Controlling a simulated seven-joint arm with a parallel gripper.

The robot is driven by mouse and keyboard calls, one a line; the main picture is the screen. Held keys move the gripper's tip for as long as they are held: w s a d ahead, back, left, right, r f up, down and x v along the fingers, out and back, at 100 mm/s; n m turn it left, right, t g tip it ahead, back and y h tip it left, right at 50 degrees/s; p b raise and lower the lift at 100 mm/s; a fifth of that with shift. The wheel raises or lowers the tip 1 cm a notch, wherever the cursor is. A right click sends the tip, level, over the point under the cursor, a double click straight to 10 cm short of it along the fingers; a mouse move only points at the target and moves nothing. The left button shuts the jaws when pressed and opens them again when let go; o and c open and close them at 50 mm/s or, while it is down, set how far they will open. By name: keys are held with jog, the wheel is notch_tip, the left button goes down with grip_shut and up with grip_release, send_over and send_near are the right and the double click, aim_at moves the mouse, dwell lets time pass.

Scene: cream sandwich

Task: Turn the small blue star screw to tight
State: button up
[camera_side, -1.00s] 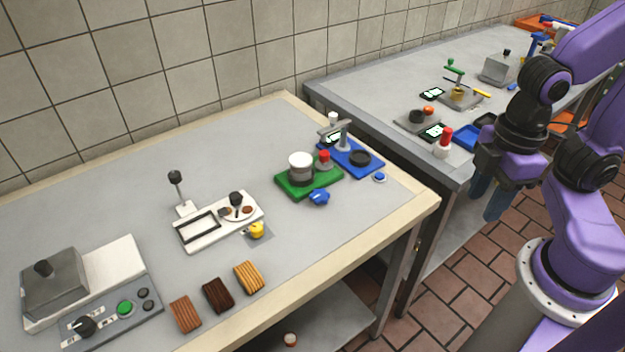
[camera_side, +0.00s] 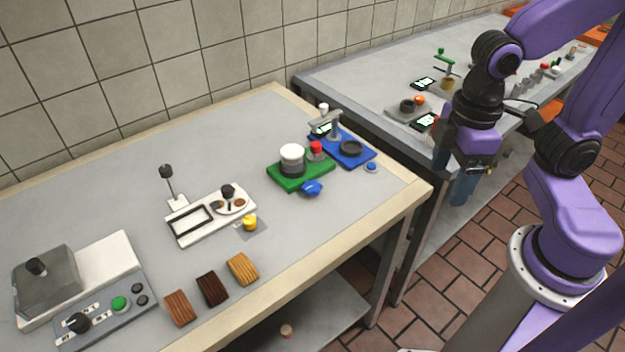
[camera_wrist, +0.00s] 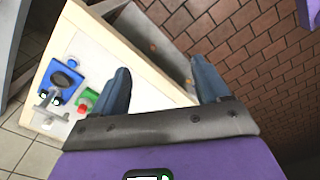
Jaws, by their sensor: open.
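A blue knob (camera_side: 312,187) sits at the front edge of a green base (camera_side: 284,184), which carries a white-topped grey cylinder (camera_side: 292,155) and a red knob (camera_side: 316,147). A smaller round blue piece (camera_side: 371,167) lies by the right corner of a blue base (camera_side: 369,155). Which of the two is the star screw, and its turn position, I cannot tell. My gripper (camera_side: 453,172) is open and empty, right of the near table, well apart from both. In the wrist view, its blue fingers (camera_wrist: 160,64) are spread, with the green base (camera_wrist: 86,94) and blue base (camera_wrist: 58,86) to their left.
The near table also holds a white plate with a black-knobbed lever (camera_side: 167,172), a yellow knob (camera_side: 249,222), several ribbed blocks (camera_side: 212,289) and a grey machine (camera_side: 46,275). A second table (camera_side: 375,91) with more devices stands behind. The near table's right front corner is clear.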

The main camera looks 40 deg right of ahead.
jog(key=w+a+m, duration=0.2)
jog(key=w+a, duration=0.1)
jog(key=w, duration=0.4)
jog(key=w+a+m, duration=0.2)
jog(key=w+a, duration=0.1)
jog(key=w, duration=0.3)
jog(key=m, duration=0.4)
send_over(313, 186)
notch_tip(313, 186, down, 18)
jog(key=shift+r, duration=0.2)
jog(key=c, duration=1)
